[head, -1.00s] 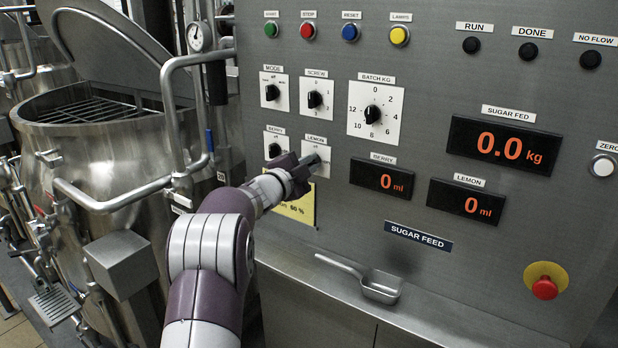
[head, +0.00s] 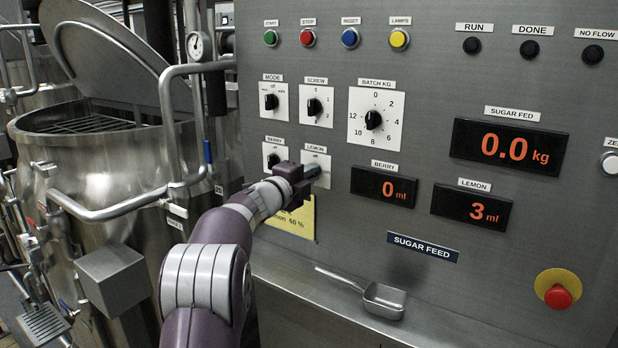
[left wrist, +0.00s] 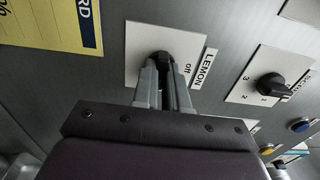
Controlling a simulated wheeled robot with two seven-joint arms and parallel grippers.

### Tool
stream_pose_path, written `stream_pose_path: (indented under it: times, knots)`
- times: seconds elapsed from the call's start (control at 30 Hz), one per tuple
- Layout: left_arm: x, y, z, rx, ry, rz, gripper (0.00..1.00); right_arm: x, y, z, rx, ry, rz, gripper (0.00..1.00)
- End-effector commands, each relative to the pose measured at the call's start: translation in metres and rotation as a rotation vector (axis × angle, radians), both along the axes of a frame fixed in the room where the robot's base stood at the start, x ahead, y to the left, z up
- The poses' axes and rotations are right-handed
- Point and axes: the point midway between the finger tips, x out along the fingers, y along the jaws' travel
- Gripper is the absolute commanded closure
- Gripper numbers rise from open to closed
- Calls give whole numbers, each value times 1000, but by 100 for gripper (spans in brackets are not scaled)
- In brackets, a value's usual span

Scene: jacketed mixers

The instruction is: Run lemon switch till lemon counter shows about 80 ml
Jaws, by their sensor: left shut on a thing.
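The lemon switch is a black knob (left wrist: 162,60) on a white plate (head: 318,158) under a LEMON label. My left gripper (head: 313,172) reaches the panel at that plate. In the left wrist view its two grey fingers (left wrist: 165,85) are closed on the knob and hide part of it. The lemon counter (head: 472,208) is a black display with orange digits showing 3 ml. My right gripper is not in either view.
The berry switch (head: 273,160) sits just left of the lemon plate. The berry counter (head: 384,188) shows 0 ml and the sugar feed display (head: 510,147) shows 0.0 kg. A metal scoop (head: 384,300) lies on the ledge below. A red emergency button (head: 557,295) is lower right.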

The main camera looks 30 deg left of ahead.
Motion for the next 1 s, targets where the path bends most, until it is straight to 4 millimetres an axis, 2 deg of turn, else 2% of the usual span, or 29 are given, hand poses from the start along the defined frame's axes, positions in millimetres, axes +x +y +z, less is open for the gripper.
stream_pose_path:
  times: [0.33,0.37,0.4,0.43,0.77,0.87,1.0]
  knots:
    - [0,0,-2,4,4,-1,100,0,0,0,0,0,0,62]
    - [0,0,-2,4,4,-1,81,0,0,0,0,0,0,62]
    - [0,0,-2,4,4,-1,68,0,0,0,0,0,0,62]
    - [0,0,-2,4,4,-1,62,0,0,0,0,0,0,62]
    - [-3,0,-1,3,1,0,62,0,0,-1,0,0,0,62]
    - [-15,2,-2,4,1,2,62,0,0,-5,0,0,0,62]
    - [-47,4,-2,5,0,3,62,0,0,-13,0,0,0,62]
